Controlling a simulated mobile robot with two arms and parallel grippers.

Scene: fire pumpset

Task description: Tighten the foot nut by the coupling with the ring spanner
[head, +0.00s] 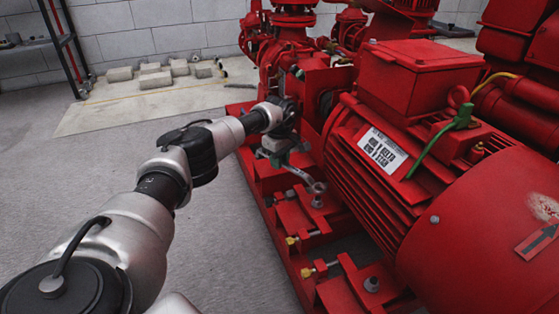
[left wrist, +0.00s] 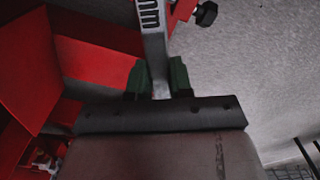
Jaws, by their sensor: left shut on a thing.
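My left gripper (head: 285,158) is shut on the grey steel ring spanner (head: 299,174). In the left wrist view its green-padded fingers (left wrist: 158,82) clasp the spanner's flat shank (left wrist: 155,45), which runs up out of the picture. In the head view the spanner's ring end lies at the foot nut by the coupling (head: 317,201), on the motor's near front foot. The ring appears over or just above the nut; I cannot tell whether it is seated. The ring and nut are outside the left wrist view. My right gripper is not in view.
The red motor (head: 385,160) stands right of the spanner, on the red base frame (head: 262,195). Another foot nut (head: 371,284) sits nearer me. Brass-coloured side bolts (head: 306,271) stick out leftward. The grey floor (head: 190,240) left of the frame is open; blocks (head: 150,76) lie farther back.

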